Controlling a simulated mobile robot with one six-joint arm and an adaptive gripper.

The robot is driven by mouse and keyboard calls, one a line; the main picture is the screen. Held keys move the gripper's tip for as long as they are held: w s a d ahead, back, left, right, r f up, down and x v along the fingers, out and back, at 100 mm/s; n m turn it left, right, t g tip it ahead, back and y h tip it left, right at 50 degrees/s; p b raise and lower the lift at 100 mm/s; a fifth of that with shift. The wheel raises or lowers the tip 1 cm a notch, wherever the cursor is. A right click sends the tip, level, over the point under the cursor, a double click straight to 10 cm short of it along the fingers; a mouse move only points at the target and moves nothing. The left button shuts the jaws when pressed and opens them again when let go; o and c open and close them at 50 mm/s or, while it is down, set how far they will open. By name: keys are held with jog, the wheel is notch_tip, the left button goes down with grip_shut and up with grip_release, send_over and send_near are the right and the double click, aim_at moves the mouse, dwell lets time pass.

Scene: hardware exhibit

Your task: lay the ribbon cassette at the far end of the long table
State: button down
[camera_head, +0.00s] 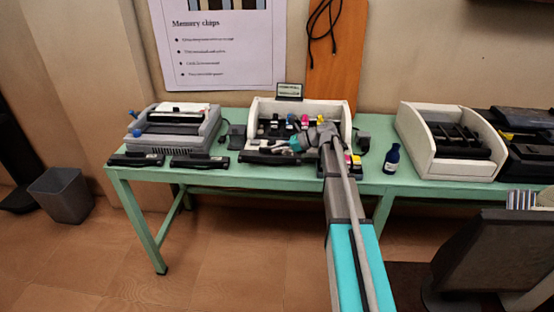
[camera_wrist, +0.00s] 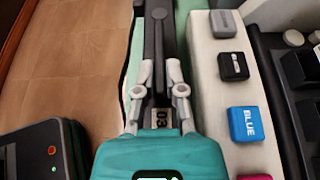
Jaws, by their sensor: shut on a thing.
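My gripper (camera_head: 280,147) is over the front of the long green table (camera_head: 230,178), in front of the middle printer. In the wrist view its two fingers (camera_wrist: 160,66) are shut on a long black ribbon cassette (camera_wrist: 157,28), which stretches away ahead of them. In the head view this cassette (camera_head: 268,158) appears as a dark bar along the table's front edge; I cannot tell whether it touches the table. Two similar black bars lie near the left end, one at the far left (camera_head: 136,160) and one beside it (camera_head: 200,161).
A grey printer (camera_head: 165,135) stands at left, a cream printer (camera_head: 258,108) in the middle, another cream unit (camera_head: 415,143) at right. Small coloured blocks (camera_wrist: 245,124) sit on the cream housing beside my gripper. A blue bottle (camera_head: 391,160) stands near the front edge.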

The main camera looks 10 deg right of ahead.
aim_at(279, 156)
jog(key=shift+w+d+f+b, duration=0.15)
jog(key=shift+w+f+b, duration=0.05)
jog(key=shift+f+b, duration=0.25)
jog(key=shift+w+d+f+b, duration=0.1)
jog(key=shift+w+f+b, duration=0.1)
jog(key=shift+f+b, duration=1.35)
jog(key=shift+b, duration=0.05)
jog(key=shift+f, duration=0.2)
jog(key=c, duration=0.7)
grip_release()
jog(key=shift+r, duration=0.1)
jog(key=shift+r, duration=0.1)
jog(key=shift+s+r, duration=0.1)
jog(key=p+v, duration=0.4)
jog(key=v, duration=0.6)
jog(key=shift+d+r, duration=0.15)
jog(key=shift+d, duration=0.1)
jog(key=shift+s+d+r+p, duration=0.15)
jog(key=shift+s+d+p, duration=0.15)
jog(key=shift+d, duration=0.35)
